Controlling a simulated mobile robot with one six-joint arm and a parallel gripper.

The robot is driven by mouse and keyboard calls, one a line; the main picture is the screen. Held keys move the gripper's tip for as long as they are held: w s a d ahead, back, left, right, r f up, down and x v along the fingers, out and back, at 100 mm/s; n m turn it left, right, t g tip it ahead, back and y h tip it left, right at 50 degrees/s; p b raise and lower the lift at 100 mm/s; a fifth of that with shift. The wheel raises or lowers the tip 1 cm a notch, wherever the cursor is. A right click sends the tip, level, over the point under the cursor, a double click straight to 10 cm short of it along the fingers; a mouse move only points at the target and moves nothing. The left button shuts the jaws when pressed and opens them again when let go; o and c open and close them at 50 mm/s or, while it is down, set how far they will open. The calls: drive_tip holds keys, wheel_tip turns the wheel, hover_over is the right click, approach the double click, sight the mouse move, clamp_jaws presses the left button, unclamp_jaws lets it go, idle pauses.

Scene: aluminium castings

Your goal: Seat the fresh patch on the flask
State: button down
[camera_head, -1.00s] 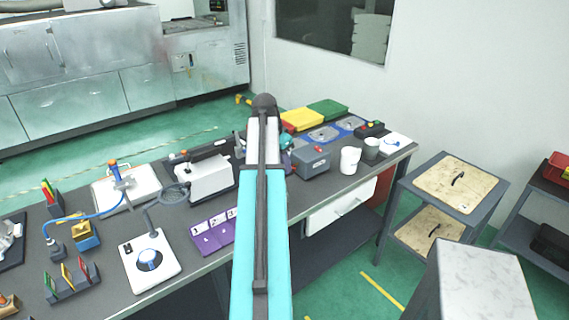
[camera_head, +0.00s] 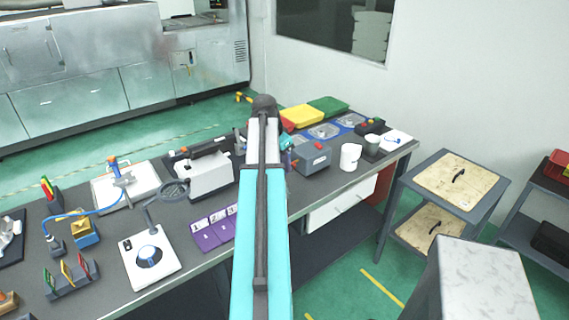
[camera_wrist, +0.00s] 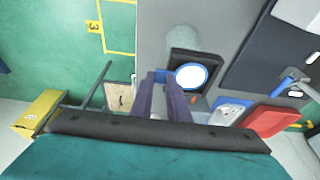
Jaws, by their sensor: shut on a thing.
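In the wrist view, my gripper (camera_wrist: 161,78) has its two dark fingers close together. It is shut on a small blue piece (camera_wrist: 160,75) at the fingertips, mostly hidden between them. I cannot tell for certain that this is the fresh patch. Just right of the fingertips, a white disc with a blue rim (camera_wrist: 191,76) lies on a dark square block; I cannot tell whether the blue piece touches it. In the head view, my arm hides most of the gripper, beside the grey box with a red button (camera_head: 313,158). I cannot pick out the flask with certainty.
A wooden-topped cart (camera_head: 455,180) stands at right. Green floor shows between bench and cart.

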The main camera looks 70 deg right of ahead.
drive_tip(key=shift+f, duration=0.25)
drive_tip(key=c, duration=1.6)
unclamp_jaws()
drive_tip(key=shift+c, duration=0.2)
drive_tip(key=shift+r, duration=0.15)
drive_tip(key=b+v, duration=0.3)
drive_tip(key=v, duration=1)
drive_tip(key=shift+r, duration=0.25)
drive_tip(key=shift+w+a, duration=0.15)
